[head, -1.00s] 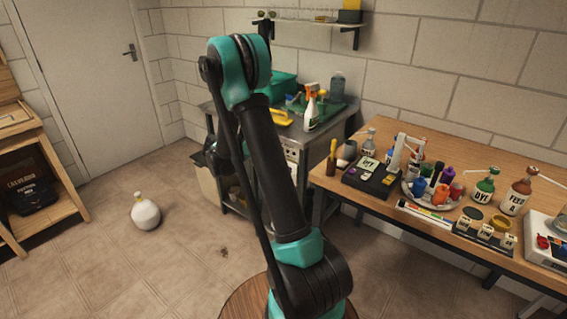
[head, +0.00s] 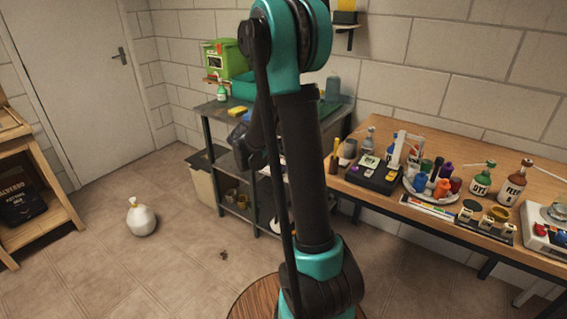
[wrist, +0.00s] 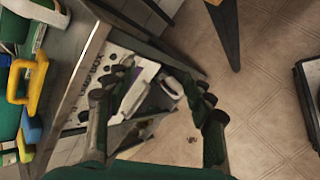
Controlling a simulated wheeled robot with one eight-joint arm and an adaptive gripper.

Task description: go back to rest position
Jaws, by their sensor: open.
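My gripper (wrist: 158,105) is open in the wrist view, with its two dark fingers spread wide apart. It appears empty; a white lettered box (wrist: 122,72) and the tiled floor show beyond and between the fingers. In the head view my raised arm fills the middle of the picture, and its dark wrist end hangs to the left of the upper link, in front of the metal bench (head: 212,120). The fingertips cannot be made out there.
A wooden table (head: 385,195) with bottles and small pots stands right. A wooden shelf unit (head: 62,185) stands far left. Open floor lies between.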

